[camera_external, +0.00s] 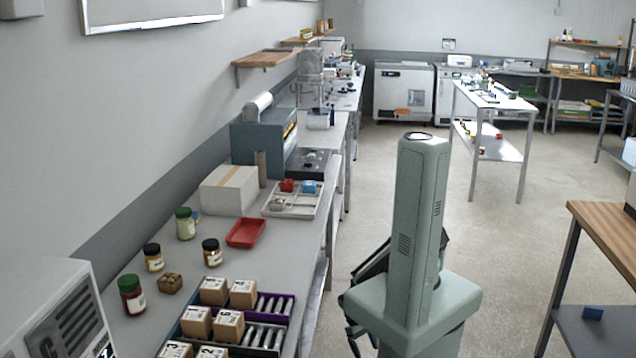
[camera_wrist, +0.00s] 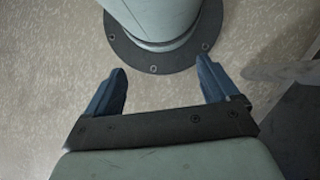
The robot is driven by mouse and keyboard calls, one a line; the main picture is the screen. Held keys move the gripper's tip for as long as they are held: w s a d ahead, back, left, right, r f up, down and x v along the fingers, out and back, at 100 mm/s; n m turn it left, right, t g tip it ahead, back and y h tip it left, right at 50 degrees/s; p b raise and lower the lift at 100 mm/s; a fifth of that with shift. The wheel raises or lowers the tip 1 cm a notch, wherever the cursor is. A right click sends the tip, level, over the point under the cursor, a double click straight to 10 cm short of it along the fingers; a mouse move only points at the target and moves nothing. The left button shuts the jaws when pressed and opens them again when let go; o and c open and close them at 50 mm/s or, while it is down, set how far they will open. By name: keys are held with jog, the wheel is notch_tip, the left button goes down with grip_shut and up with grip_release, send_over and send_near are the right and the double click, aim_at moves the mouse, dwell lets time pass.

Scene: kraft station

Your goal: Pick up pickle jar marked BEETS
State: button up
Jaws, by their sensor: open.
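Several jars stand upright on the long bench at the left in the external view. A dark red jar with a green lid (camera_external: 132,295) is nearest the camera. Behind it are a yellowish jar with a dark lid (camera_external: 153,257), a dark brown jar with a dark lid (camera_external: 212,252) and a taller pale green jar with a green lid (camera_external: 186,223). Their label text is too small to read, so BEETS is not legible. In the wrist view my gripper (camera_wrist: 162,70) is open and empty, fingers apart above the floor beside my own base. No jar shows there.
A divided tray with cartons and silver tubes (camera_external: 282,322) lines the bench's front edge. A red tray (camera_external: 246,233) and a larger carton (camera_external: 229,190) stand farther back. Open floor lies right of the bench.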

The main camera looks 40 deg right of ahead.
jog(key=shift+o, duration=0.5)
